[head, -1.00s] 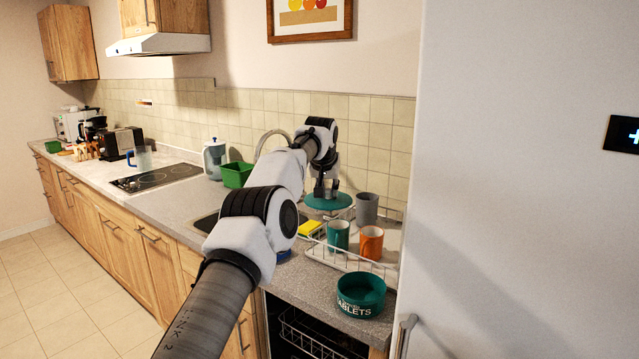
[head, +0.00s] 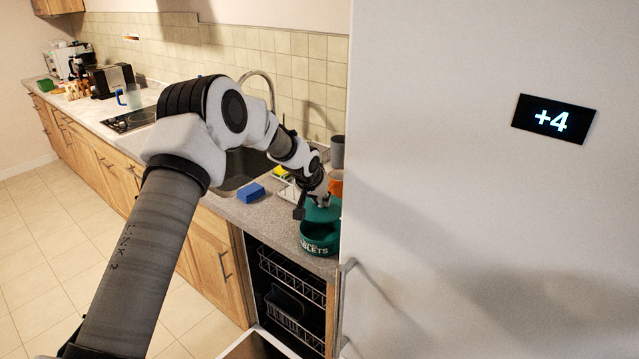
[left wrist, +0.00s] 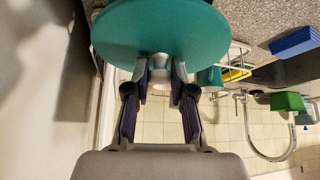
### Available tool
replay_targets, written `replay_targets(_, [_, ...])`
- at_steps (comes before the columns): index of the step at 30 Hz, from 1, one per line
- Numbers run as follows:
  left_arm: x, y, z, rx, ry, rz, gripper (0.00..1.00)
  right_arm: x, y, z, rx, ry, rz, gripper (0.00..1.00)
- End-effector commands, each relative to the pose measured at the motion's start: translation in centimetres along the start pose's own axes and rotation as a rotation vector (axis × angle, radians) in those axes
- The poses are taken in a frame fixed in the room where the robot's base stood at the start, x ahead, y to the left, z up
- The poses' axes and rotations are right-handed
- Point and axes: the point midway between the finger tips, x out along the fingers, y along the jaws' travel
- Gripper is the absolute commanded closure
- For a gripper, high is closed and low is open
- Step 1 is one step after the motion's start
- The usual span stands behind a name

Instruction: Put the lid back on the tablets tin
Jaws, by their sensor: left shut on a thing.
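The tablets tin (head: 318,240) is a round teal tin with "TABLETS" in white. It stands open-topped at the right end of the counter, beside the tall white unit. My left gripper (head: 317,201) is shut on the teal lid (head: 322,213). In the head view the lid shows just above and behind the tin, tilted; whether it touches the rim I cannot tell. In the left wrist view the round lid (left wrist: 165,30) fills the top, its knob between the fingertips (left wrist: 160,70). My right gripper is not in view.
An orange mug (head: 336,183) and a grey cup (head: 337,151) stand close behind the lid. A blue sponge (head: 251,193) lies on the counter near the sink. The tall white unit (head: 450,230) closes off the right side. An open dishwasher (head: 290,290) is below the counter.

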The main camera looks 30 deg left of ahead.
Motion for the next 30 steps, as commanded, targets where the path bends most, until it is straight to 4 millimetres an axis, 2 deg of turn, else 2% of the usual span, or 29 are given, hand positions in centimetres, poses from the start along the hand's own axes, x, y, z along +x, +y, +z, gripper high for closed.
replay_targets(11, [3.6, 0.0, 2.4, 0.0, -0.001, -0.001, 1.0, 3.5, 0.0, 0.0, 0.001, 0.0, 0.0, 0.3])
replay_targets(15, [4.7, 0.0, 3.0, 0.0, -0.002, -0.001, 1.0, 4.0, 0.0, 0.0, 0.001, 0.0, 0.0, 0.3])
replay_targets(30, [5.2, 0.0, 3.3, 0.0, 0.0, -0.001, 1.0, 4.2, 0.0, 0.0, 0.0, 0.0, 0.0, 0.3])
